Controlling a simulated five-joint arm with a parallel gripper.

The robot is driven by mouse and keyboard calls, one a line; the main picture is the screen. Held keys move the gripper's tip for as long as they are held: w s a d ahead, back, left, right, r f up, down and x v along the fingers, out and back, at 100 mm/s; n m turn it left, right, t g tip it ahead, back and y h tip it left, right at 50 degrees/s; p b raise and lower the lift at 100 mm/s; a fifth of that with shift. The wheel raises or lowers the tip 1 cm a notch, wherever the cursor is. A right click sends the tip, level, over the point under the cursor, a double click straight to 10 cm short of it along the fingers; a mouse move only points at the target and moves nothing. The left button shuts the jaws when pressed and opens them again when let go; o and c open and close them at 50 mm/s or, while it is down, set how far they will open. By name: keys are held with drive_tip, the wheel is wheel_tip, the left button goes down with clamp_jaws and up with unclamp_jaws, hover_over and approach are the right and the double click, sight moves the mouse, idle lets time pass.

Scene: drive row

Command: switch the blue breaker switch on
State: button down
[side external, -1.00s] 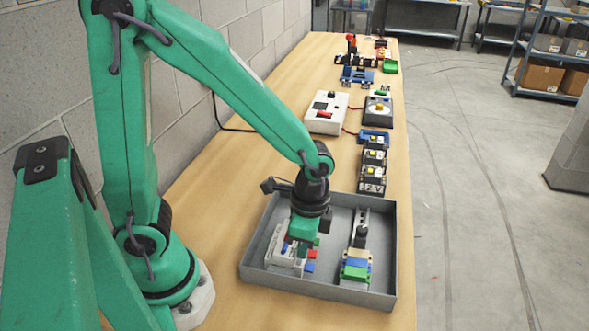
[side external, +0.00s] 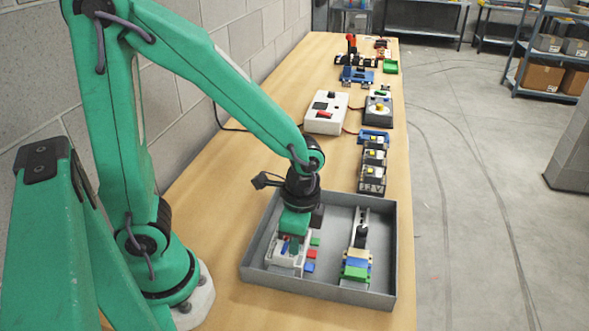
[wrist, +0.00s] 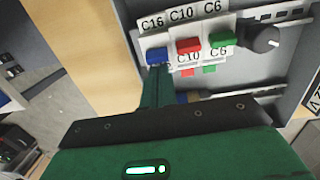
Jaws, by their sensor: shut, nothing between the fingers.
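The breaker block stands in the left part of the grey tray (side external: 391,270). In the wrist view it carries the blue breaker switch (wrist: 156,56) at the left under the label C16, a red switch (wrist: 188,45) under C10 and a green switch (wrist: 221,39) under C6. My gripper (wrist: 157,72) is shut and empty, its tip right at the lower edge of the blue switch. I cannot tell whether they touch. In the side view my gripper (side external: 289,246) points down over the block and partly hides it.
A black knob (wrist: 264,39) is right of the switches. A rail with blue, beige and green terminal blocks (side external: 356,264) stands in the tray's right half. Beyond the tray are several dark switch boxes (side external: 373,165) and a white box (side external: 325,112).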

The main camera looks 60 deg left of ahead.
drive_tip(key=shift+s+a+r, duration=0.25)
drive_tip(key=shift+s+a, duration=0.1)
idle(0.7)
drive_tip(key=shift+s+a+r, duration=0.1)
drive_tip(key=shift+s+a, duration=0.05)
drive_tip(key=shift+a, duration=0.05)
drive_tip(key=shift+r, duration=0.15)
drive_tip(key=shift+r, duration=0.6)
drive_tip(key=shift+d, duration=0.15)
idle(0.5)
